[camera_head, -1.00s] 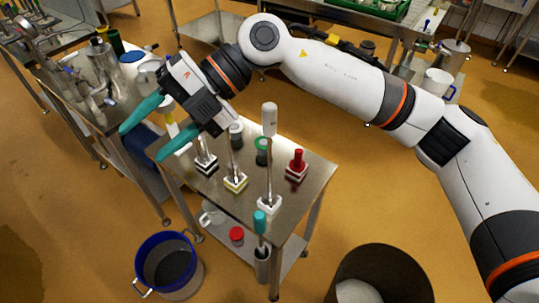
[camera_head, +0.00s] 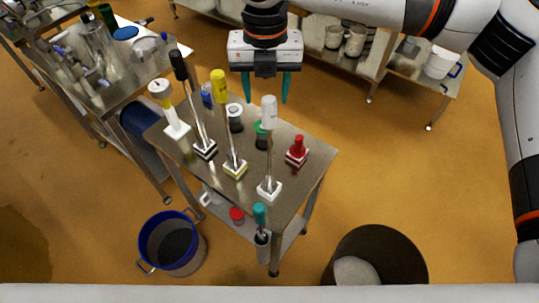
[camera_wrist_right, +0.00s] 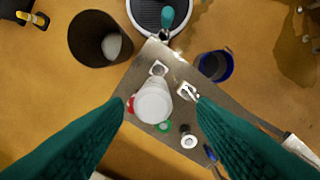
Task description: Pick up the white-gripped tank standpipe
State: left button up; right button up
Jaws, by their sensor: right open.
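The white-gripped standpipe (camera_head: 269,112) stands upright in a square white base (camera_head: 269,189) near the front right of a small steel table. In the right wrist view, its white grip (camera_wrist_right: 153,101) shows from above, between the two fingers. My right gripper (camera_head: 266,98) points down, open and empty, with teal fingers. In the head view its fingertips appear just above the white grip; the depth between them is hard to tell. No contact shows. My left gripper is not in view.
On the steel table (camera_head: 313,167), a yellow-gripped standpipe (camera_head: 219,85), a black-gripped standpipe (camera_head: 179,66) and a red-topped piece (camera_head: 298,150) stand close by. A blue-rimmed bucket (camera_head: 166,222) and a dark bin (camera_head: 400,254) stand on the floor in front.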

aim_at(270, 111)
jog(key=shift+f+p, duration=0.3)
jog(key=shift+p, duration=0.1)
jog(key=f, duration=0.1)
jog(key=f+p, duration=0.2)
jog(key=shift+s+d+f, duration=0.2)
jog(key=shift+d+f, duration=0.1)
jog(key=shift+f, duration=0.5)
jog(key=shift+r, duration=0.1)
grip_shut()
